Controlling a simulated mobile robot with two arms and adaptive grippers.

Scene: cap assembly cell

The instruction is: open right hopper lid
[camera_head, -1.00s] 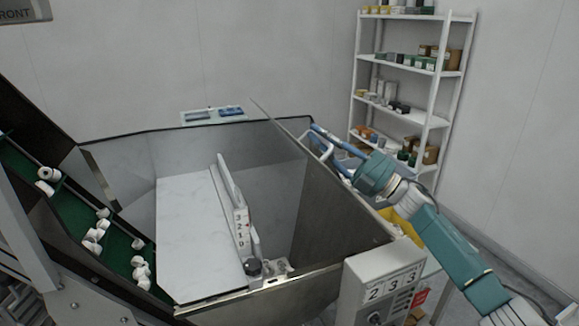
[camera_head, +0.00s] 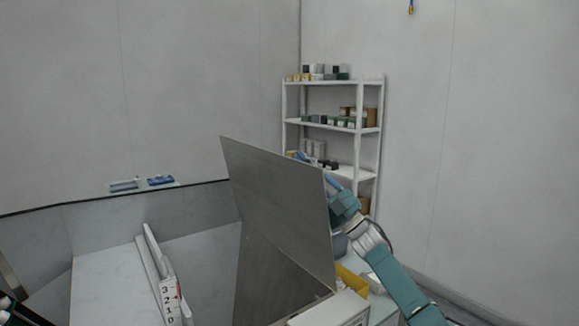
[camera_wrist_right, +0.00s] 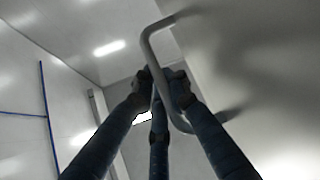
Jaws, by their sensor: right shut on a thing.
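The right hopper lid (camera_head: 275,205) is a flat grey metal panel. It stands raised and tilted above the hopper rim in the head view, and its plain face shows. My right gripper (camera_head: 333,184) is on the far right side of the lid, partly hidden by it. In the right wrist view the dark fingers of this gripper (camera_wrist_right: 160,90) are shut around the grey bar handle (camera_wrist_right: 152,48) on the lid's outer face (camera_wrist_right: 255,60). The open hopper (camera_head: 100,235) with pale inner walls lies to the left of the lid.
A white divider with numbers (camera_head: 163,275) stands inside the hopper. A control box (camera_head: 335,310) sits at its front right corner. A yellow bin (camera_head: 350,283) is beyond the lid, and a white shelf rack (camera_head: 333,125) stands against the back wall.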

